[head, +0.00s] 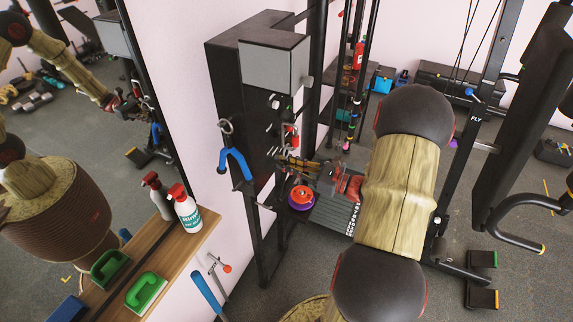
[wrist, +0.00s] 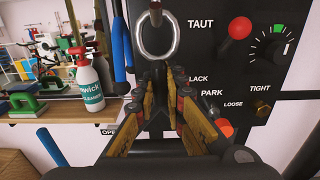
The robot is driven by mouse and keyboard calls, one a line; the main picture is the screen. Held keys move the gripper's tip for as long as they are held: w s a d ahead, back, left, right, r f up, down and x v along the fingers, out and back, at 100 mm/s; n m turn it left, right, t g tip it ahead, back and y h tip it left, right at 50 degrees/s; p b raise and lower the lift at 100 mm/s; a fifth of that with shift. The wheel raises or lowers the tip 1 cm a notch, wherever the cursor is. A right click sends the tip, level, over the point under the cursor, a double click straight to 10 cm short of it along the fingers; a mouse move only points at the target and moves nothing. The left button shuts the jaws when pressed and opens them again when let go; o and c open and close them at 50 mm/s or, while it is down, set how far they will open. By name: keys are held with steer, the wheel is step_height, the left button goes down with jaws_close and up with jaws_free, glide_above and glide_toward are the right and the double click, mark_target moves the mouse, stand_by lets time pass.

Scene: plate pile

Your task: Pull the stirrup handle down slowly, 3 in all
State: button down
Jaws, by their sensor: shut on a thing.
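My gripper (head: 283,163) reaches the front of the black cabinet in the head view. In the wrist view my gripper (wrist: 161,78) has its fingertips together at the lower edge of a metal ring (wrist: 138,38) and appears shut on it; the fingers partly hide the contact. The blue stirrup handle (head: 235,163) hangs from a metal clip on the cabinet's left side, apart from my gripper. A blue tube, likely part of this handle (wrist: 119,50), shows left of the ring in the wrist view.
The control panel has a red-knobbed lever (wrist: 240,27) by the word TAUT, a green-marked dial (wrist: 277,45) and an orange-red knob (wrist: 225,128). A wooden shelf (head: 180,250) with a spray bottle (head: 187,212) and green-handled tools juts out at left. Gym frames stand at right.

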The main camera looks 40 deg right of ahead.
mark_target(287, 156)
steer(key=shift+f, duration=0.1)
steer(key=shift+r+p, duration=1)
steer(key=shift+r, duration=0.15)
steer(key=shift+r+p, duration=1)
steer(key=shift+r, duration=0.2)
steer(key=shift+r+p, duration=0.45)
steer(key=shift+r, duration=0.1)
steer(key=shift+f, duration=0.25)
